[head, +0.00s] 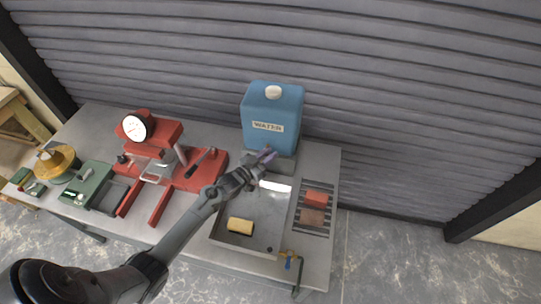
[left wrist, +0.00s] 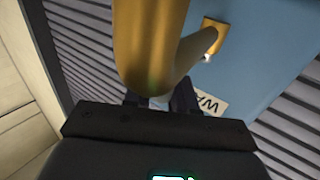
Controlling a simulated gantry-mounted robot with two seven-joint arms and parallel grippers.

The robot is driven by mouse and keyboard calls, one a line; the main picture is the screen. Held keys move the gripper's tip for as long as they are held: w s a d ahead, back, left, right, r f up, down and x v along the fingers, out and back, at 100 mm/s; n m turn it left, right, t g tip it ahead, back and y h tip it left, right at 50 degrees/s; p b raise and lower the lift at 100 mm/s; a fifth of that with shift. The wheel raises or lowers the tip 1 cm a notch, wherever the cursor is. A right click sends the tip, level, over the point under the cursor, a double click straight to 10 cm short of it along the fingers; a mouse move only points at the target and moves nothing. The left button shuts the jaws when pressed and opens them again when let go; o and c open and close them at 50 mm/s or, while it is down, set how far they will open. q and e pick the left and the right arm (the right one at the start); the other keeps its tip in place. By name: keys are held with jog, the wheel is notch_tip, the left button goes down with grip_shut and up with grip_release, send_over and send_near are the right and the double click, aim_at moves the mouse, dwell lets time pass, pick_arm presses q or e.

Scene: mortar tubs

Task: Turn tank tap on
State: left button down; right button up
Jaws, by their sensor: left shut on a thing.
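The blue water tank (head: 271,112), with a white cap and a WATER label, stands at the back of the bench. It also fills much of the left wrist view (left wrist: 245,55). The brass tank tap (left wrist: 150,45) is very close in the left wrist view, in front of the tank. My left gripper (head: 262,160) is at the tank's lower front. Its dark fingers (left wrist: 160,103) are shut on the tap, but the tap hides their tips, so the exact grip point cannot be told. My right gripper is in neither view.
A metal basin (head: 262,208) with a yellow sponge (head: 240,226) lies below the tank. Red blocks (head: 316,198) sit on a slatted drainer to its right. A red gauge stand (head: 155,133) is left.

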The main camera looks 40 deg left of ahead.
pick_arm(q)
jog(key=shift+s+a+m+h, duration=0.15)
jog(key=shift+m+h, duration=0.25)
jog(key=shift+h, duration=0.2)
jog(key=c, duration=1)
grip_release()
jog(key=shift+s, duration=0.1)
jog(key=s, duration=0.3)
jog(key=s+a+b, duration=0.1)
jog(key=s, duration=0.6)
jog(key=shift+s+a+b, duration=0.25)
jog(key=shift+a+b, duration=0.05)
jog(key=shift+a, duration=0.05)
jog(key=shift+s, duration=0.1)
